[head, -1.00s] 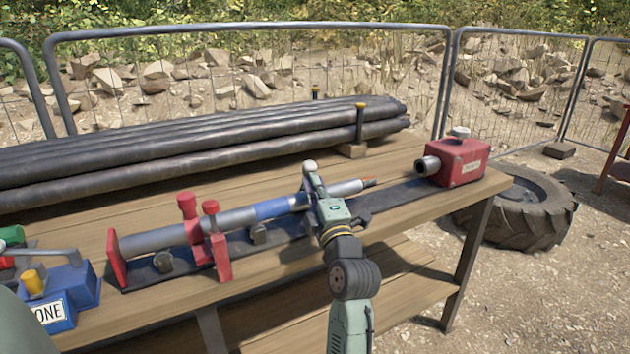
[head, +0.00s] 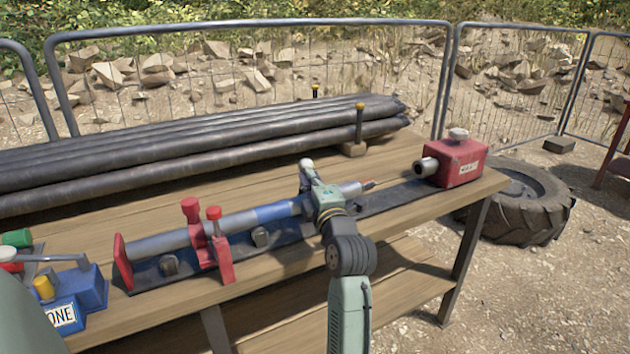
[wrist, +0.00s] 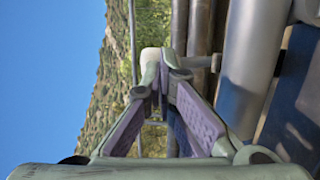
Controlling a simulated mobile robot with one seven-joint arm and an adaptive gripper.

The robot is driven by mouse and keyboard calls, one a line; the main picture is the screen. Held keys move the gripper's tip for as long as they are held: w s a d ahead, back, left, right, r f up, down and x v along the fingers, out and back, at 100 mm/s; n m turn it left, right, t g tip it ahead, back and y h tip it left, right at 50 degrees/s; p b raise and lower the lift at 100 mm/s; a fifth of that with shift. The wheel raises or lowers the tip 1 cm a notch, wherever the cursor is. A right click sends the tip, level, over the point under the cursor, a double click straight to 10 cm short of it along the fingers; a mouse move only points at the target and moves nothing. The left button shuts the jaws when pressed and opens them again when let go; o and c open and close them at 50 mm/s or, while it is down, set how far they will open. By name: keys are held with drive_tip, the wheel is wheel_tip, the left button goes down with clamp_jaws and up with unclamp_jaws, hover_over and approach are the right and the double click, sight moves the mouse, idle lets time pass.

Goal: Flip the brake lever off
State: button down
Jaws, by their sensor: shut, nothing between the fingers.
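My gripper (head: 307,174) is over the middle of the workbench, above the pipe in the long clamp rig. Its purple-padded fingers converge in the wrist view (wrist: 158,88). A pale rounded piece (wrist: 152,64) shows at the fingertips; I cannot tell whether it is a lever handle or a finger part. My gripper is shut and holds nothing. A blue box (head: 92,290) with a grey bar handle (head: 52,258) and a yellow knob (head: 43,287) stands at the left. No part is clearly marked as the brake lever, and my arm hides part of the rig.
The grey-and-blue pipe (head: 240,220) lies in red clamps (head: 219,250). A red canister-like unit (head: 460,165) stands at the bench's right end. Dark pipes (head: 200,145) lie stacked behind. A tyre (head: 530,205) lies right of the bench (head: 420,208).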

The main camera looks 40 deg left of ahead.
drive_tip(key=shift+g+h, duration=0.3)
drive_tip(key=shift+h, duration=0.1)
drive_tip(key=a, duration=0.1)
drive_tip(key=w+a+r, duration=0.1)
drive_tip(key=a, duration=0.1)
drive_tip(key=w+a+r, duration=0.1)
drive_tip(key=a, duration=0.1)
drive_tip(key=shift+w+a+r, duration=0.1)
drive_tip(key=shift+w+r, duration=0.05)
drive_tip(key=shift+r, duration=0.05)
drive_tip(key=a, duration=0.1)
drive_tip(key=w+a, duration=0.1)
drive_tip(key=shift+a+r+b, duration=0.25)
drive_tip(key=shift+a+b, duration=0.05)
drive_tip(key=shift+a, duration=0.05)
